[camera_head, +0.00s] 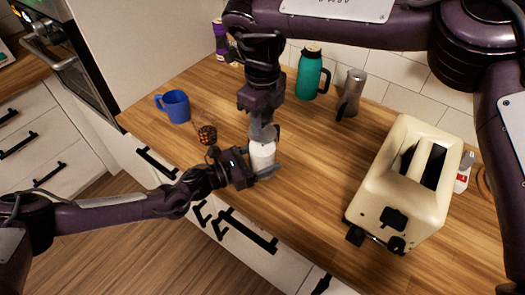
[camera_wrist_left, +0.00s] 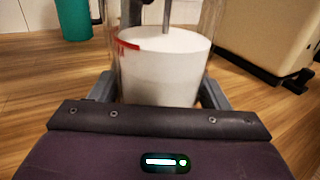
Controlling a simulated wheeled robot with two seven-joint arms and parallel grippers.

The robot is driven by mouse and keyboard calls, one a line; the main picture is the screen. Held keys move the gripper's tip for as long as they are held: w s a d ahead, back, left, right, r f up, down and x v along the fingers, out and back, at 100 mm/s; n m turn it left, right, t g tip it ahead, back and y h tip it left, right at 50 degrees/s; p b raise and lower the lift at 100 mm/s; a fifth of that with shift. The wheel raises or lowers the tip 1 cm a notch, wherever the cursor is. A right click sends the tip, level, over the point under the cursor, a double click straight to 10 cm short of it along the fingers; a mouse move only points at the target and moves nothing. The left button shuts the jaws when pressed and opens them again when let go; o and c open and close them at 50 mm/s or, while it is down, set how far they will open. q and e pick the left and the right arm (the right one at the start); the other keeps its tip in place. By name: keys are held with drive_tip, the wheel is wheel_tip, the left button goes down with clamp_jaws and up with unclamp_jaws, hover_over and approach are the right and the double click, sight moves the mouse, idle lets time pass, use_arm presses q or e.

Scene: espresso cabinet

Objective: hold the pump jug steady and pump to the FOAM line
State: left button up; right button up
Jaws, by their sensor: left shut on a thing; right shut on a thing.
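The pump jug (camera_head: 262,156) stands on the wooden counter near its front edge. My left gripper (camera_head: 258,175) is shut around its lower body from the left. In the left wrist view the jug (camera_wrist_left: 165,75) is clear-walled and looks upright, with white foam inside. A red line (camera_wrist_left: 128,45) with a partly visible mark is on its wall, and the foam's top appears about level with it. A thin rod runs down into the foam. My right gripper (camera_head: 262,132) is directly above the jug, shut on its pump top, which is mostly hidden by the fingers.
A blue mug (camera_head: 174,106) and a small dark round item with orange specks (camera_head: 207,135) are to the left. A teal bottle (camera_head: 311,76), a metal pot (camera_head: 350,93) and a purple container (camera_head: 221,40) stand behind. A cream toaster (camera_head: 410,180) stands right. Counter between jug and toaster is clear.

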use_arm(q)
drive_tip(key=shift+s, duration=0.1)
use_arm(e)
drive_tip(key=shift+d+f, duration=0.15)
drive_tip(key=shift+f, duration=0.3)
use_arm(q)
drive_tip(key=shift+f, duration=0.1)
use_arm(e)
drive_tip(key=shift+w, duration=0.1)
drive_tip(key=shift+w+r, duration=0.1)
drive_tip(key=shift+r, duration=2.45)
drive_tip(key=shift+f, duration=2.5)
drive_tip(key=o, duration=1.1)
drive_tip(key=shift+c, duration=0.2)
drive_tip(key=shift+s+r, duration=0.2)
drive_tip(key=shift+r, duration=3.85)
